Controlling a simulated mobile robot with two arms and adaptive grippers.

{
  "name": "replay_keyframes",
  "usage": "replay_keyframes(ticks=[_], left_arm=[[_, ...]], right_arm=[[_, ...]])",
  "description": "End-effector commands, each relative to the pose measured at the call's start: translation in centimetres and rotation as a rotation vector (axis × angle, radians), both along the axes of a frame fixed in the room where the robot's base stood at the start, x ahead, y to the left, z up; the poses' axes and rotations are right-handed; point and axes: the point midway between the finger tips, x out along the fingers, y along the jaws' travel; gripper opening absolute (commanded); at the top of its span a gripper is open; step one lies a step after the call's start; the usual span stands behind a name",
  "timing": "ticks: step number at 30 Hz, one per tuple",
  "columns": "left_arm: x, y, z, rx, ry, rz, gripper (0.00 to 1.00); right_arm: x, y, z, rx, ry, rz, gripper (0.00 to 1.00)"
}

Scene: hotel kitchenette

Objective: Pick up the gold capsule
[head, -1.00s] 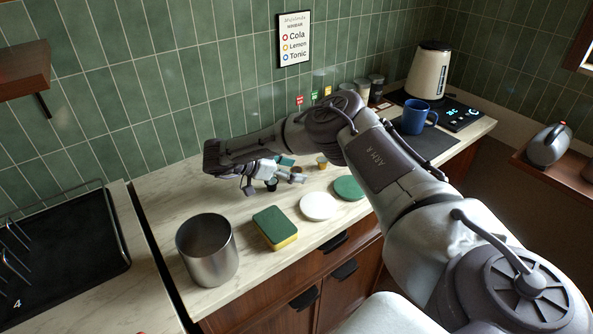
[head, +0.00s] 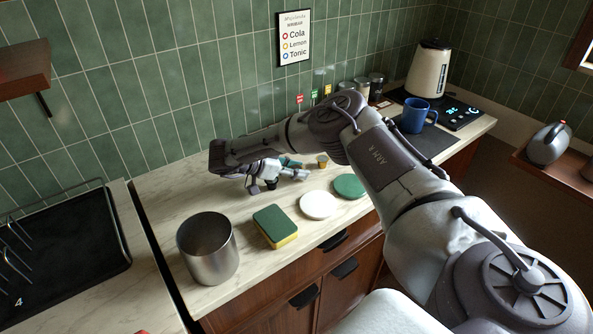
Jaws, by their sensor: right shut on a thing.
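My right gripper (head: 272,180) is low over the counter, below its dark wrist. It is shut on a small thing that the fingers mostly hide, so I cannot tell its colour. A small dark shape (head: 270,184) shows by the fingers; I cannot tell whether it is a capsule or a fingertip. A small gold-brown capsule (head: 322,161) stands on the counter to the right of the gripper, apart from it. A teal piece (head: 288,162) shows just behind the fingers, partly hidden. My left gripper is not in view.
In front of the gripper are a green-and-yellow sponge (head: 275,226), a white disc (head: 318,205) and a green disc (head: 349,186). A steel canister (head: 208,250) stands at the front left. A blue mug (head: 416,116) and a kettle (head: 428,70) stand at right.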

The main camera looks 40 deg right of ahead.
Motion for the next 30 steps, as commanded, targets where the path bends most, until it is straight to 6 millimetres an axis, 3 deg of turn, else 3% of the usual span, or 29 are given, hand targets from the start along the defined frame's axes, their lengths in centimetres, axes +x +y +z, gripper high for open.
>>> replay_keyframes(ticks=[5, 11, 21, 30], left_arm=[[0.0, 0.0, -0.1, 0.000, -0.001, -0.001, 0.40], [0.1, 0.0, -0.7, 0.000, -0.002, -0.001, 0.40], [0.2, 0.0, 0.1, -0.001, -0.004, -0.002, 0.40], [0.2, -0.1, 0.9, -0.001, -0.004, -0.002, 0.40]], right_arm=[[0.1, 0.0, 1.0, 0.000, -0.002, -0.001, 0.23], [0.0, -0.1, 4.4, 0.001, -0.004, -0.001, 0.23], [-7.1, -2.9, 8.8, 0.002, -0.001, 0.000, 0.23], [-10.4, -4.2, 10.9, 0.001, -0.001, 0.000, 0.23]])
